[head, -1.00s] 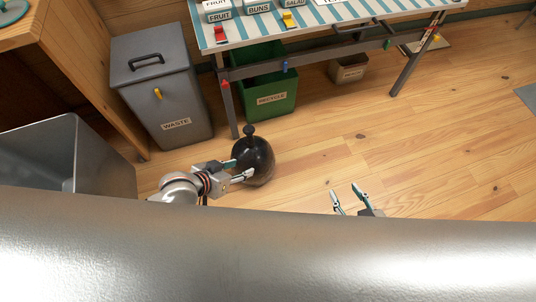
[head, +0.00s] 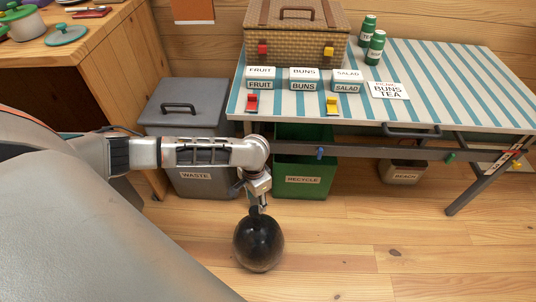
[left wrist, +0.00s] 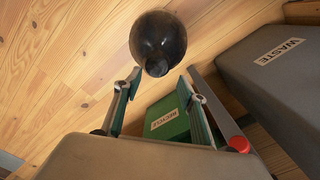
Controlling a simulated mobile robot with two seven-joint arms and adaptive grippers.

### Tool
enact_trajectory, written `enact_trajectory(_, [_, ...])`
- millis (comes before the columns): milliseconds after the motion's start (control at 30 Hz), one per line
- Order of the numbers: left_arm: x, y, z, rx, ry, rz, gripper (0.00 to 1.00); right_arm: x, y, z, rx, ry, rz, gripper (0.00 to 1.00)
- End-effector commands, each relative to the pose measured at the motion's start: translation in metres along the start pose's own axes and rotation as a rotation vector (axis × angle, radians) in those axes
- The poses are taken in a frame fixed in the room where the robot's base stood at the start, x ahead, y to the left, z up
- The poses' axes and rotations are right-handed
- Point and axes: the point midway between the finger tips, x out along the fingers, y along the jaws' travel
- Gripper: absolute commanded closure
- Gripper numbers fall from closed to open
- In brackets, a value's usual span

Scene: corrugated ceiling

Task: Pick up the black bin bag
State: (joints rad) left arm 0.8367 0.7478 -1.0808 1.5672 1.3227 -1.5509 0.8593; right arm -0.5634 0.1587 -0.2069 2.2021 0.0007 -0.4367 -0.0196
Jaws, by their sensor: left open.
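The black bin bag (head: 258,246) is a round, shiny black bundle with a knotted top. It rests on the wooden floor in front of the green recycle bin. My left gripper (head: 259,203) comes down over the bag, close to its knot. In the left wrist view, the gripper (left wrist: 159,77) is open. The bag (left wrist: 157,36) lies just beyond its fingertips, with the knot facing the gap between them. Nothing is held between the fingers. I cannot tell whether a finger touches the knot. My right gripper is out of view.
The grey waste bin (head: 188,108) stands left of the green recycle bin (head: 303,178), which is under the striped table (head: 440,75). A wicker basket (head: 297,45) and several labelled boxes are on the table. Floor to the right is clear.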

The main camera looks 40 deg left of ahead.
Motion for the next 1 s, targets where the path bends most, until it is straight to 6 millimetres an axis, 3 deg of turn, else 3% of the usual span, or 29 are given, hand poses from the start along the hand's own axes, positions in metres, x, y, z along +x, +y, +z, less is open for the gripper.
enact_trajectory(133, [0.021, 0.002, 0.004, 0.000, -0.011, 0.004, 0.59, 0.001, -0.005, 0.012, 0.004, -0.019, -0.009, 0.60])
enact_trajectory(367, [0.038, 0.005, 0.005, 0.001, -0.007, 0.004, 0.59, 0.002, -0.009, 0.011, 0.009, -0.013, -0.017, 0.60])
enact_trajectory(567, [0.071, 0.011, 0.012, 0.001, -0.015, 0.006, 0.59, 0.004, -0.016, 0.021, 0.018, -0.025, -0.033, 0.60])
enact_trajectory(667, [0.079, 0.010, 0.010, 0.002, -0.010, 0.004, 0.59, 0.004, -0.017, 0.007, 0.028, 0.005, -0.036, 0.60])
enact_trajectory(800, [0.076, 0.009, 0.006, 0.002, 0.000, 0.000, 0.59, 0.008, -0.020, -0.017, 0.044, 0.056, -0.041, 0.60])
enact_trajectory(900, [0.075, 0.008, 0.005, 0.002, 0.002, 0.000, 0.59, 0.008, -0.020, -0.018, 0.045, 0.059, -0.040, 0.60])
enact_trajectory(1000, [0.075, 0.008, 0.005, 0.002, 0.001, 0.000, 0.82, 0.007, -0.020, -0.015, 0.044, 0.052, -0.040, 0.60])
